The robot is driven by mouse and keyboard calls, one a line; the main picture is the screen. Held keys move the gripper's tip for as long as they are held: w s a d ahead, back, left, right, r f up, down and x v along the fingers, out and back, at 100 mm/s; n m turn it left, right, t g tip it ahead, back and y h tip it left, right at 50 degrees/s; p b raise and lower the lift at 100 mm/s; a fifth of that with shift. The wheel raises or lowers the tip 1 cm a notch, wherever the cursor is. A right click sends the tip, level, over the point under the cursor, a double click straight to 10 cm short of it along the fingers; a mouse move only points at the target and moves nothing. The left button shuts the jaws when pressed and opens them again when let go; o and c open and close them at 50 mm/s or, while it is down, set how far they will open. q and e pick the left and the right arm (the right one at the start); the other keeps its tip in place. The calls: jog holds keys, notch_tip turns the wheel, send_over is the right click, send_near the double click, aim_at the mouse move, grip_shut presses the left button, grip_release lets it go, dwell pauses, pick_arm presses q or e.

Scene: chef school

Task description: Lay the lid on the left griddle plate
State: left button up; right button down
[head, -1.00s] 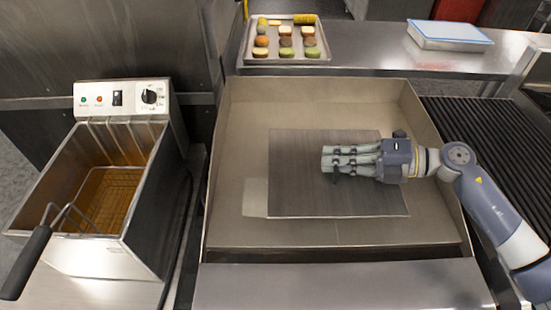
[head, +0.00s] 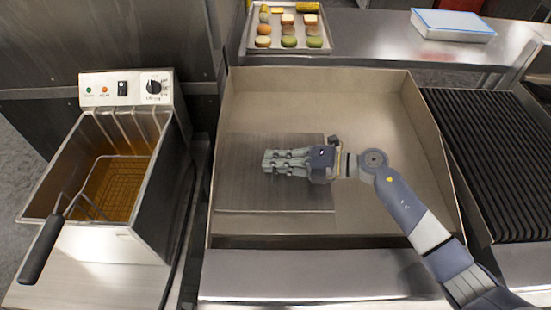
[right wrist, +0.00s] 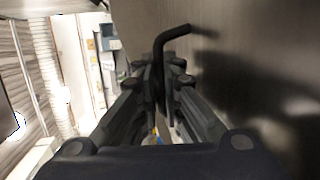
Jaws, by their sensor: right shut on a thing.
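The lid (head: 255,198) is a flat, dark grey rectangular sheet over the left part of the smooth, beige, walled left griddle plate (head: 385,180) in the head view. My right gripper (head: 268,161) is above the lid and shut on its handle. In the right wrist view the handle is a bent black rod (right wrist: 160,50) between the fingers, and the lid's grey face (right wrist: 265,40) fills the right side. I cannot tell whether the lid touches the plate or hangs just above it. My left gripper is not in view.
A fryer (head: 155,195) with a basket (head: 112,185) stands to the left. A ribbed black grill (head: 500,150) is to the right. A tray of food (head: 286,50) and a blue-rimmed white box (head: 452,26) sit on the back shelf. The griddle's right part is bare.

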jog(key=shift+d, duration=0.1)
jog(key=shift+f, duration=0.1)
jog(key=c, duration=1.8)
grip_release()
jog(key=shift+o, duration=0.2)
jog(key=shift+s, duration=0.1)
jog(key=b+v, duration=0.2)
jog(key=v, duration=1)
